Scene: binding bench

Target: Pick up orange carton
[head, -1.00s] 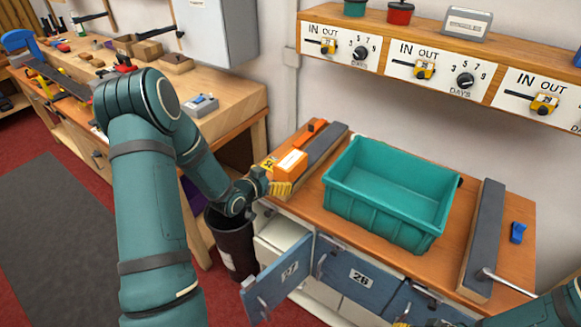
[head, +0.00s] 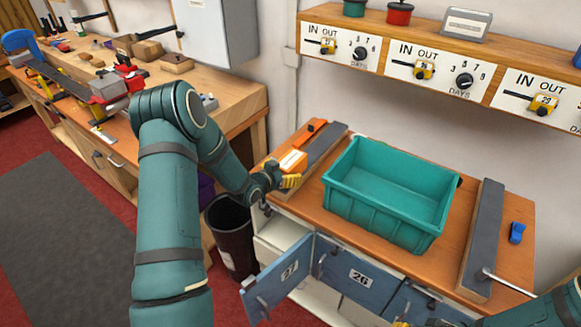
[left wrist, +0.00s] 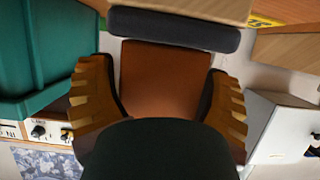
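The orange carton (head: 293,160), with a pale label on top, is at the left end of the bench, next to a long grey-topped bar. My left gripper (head: 290,181) is at its near side and hides its lower part. In the left wrist view the fingers of my left gripper (left wrist: 160,95) are spread wide, one on each side of an orange-brown face that looks like the carton (left wrist: 165,75). Whether the pads touch it is not clear. Only a yellow bit of my right gripper (head: 400,323) shows at the bottom edge.
A teal crate (head: 345,197) stands just right of the carton. A second grey-topped bar (head: 484,235) and a blue clip (head: 517,233) lie farther right. An open blue door (head: 278,288) hangs below the bench front. A black bin (head: 230,238) stands at left.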

